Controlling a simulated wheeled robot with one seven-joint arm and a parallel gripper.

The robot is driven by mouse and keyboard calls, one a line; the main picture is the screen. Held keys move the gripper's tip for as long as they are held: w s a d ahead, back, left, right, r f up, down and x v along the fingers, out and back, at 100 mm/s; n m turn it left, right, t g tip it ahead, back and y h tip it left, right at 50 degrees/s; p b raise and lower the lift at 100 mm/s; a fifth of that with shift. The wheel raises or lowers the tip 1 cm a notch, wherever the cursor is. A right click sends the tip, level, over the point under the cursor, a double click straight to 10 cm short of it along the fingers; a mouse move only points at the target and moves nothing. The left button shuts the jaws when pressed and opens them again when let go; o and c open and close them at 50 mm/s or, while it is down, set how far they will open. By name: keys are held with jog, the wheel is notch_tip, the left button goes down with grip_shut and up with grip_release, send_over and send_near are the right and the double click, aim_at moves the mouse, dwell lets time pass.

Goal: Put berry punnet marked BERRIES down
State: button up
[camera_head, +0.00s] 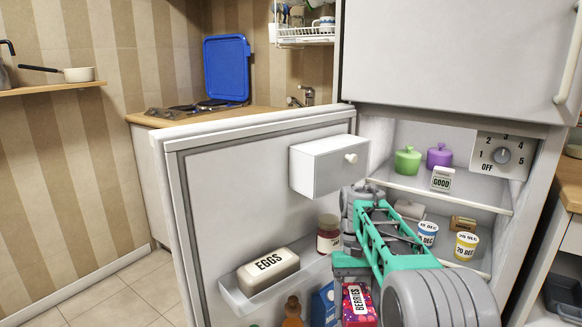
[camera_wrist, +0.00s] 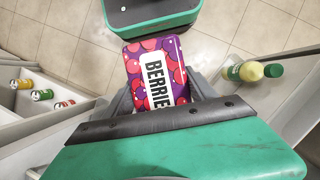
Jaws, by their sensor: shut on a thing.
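The berry punnet (camera_head: 358,304), a purple and red box with a white BERRIES label, is at the lower middle of the head view. It also shows in the wrist view (camera_wrist: 157,72), with its label partly covered at the near end. My gripper (camera_wrist: 163,98) is shut on the punnet, with grey fingers at its two sides. It holds the punnet in front of the open fridge. In the head view my teal arm hides the fingers, and the punnet's lower end is cut off by the frame. In the wrist view tiled floor shows beyond it.
Fridge shelves hold green and purple jars, a GOOD block and dated tubs (camera_head: 466,246).

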jog(key=s+r+p, duration=0.4)
jog(key=r+p, duration=1.2)
jog(key=p, duration=0.1)
jog(key=s+r+p, duration=0.4)
jog(key=r+p, duration=1.2)
jog(key=p, duration=0.1)
jog(key=shift+s+d+r, duration=0.15)
jog(key=shift+s+r, duration=0.05)
jog(key=shift+r, duration=0.15)
jog(key=shift+f, duration=0.1)
